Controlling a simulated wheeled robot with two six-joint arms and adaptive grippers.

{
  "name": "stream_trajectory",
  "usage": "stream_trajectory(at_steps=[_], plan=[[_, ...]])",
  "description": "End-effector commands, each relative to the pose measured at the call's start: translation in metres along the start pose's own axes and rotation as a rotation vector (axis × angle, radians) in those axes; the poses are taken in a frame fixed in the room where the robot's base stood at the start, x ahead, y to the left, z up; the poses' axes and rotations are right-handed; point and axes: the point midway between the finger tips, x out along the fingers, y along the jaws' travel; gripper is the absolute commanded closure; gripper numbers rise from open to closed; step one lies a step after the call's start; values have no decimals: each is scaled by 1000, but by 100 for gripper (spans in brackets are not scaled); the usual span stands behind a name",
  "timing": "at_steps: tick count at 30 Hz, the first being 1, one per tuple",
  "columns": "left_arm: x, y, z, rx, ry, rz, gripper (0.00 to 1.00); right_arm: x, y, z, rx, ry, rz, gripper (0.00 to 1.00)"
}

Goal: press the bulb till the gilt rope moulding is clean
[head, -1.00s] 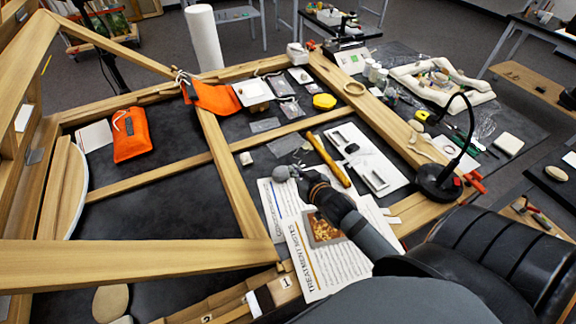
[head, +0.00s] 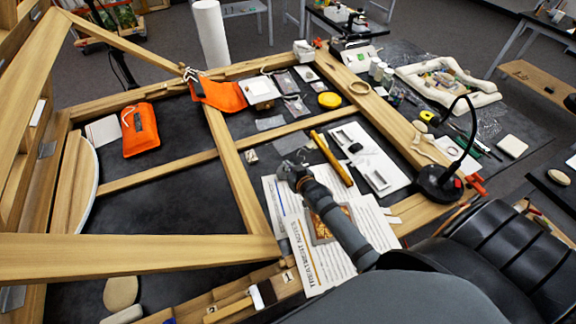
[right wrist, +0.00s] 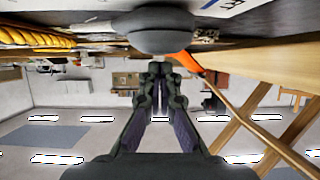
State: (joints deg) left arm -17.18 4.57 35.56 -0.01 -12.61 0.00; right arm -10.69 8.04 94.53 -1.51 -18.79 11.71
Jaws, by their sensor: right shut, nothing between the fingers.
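The gilt rope moulding (head: 331,158) is a golden-yellow bar lying on the dark table beside a white board. In the right wrist view its twisted strands (right wrist: 38,38) show at the upper left. A rounded grey bulb (right wrist: 155,32) fills the top centre of the right wrist view. My left gripper is not in view.
Printed treatment notes (head: 300,245) lie under my right arm. A white board (head: 385,150), a black lamp (head: 437,180) and an orange pouch (head: 140,130) are around. Wooden frame beams (head: 235,170) cross the table.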

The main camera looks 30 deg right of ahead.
Motion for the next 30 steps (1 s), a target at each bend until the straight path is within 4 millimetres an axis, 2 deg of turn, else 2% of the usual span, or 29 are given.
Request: stream_trajectory(at_steps=[11, 17, 26, 30], plan=[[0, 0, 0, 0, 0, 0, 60, 1, 0, 4, 0, -1, 0, 100], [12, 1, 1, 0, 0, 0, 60, 10, 1, 23, 0, -2, 1, 100], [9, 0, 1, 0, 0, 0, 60, 9, 1, 22, 0, -5, 1, 100], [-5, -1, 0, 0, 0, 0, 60, 6, 1, 6, 1, -3, 1, 100]])
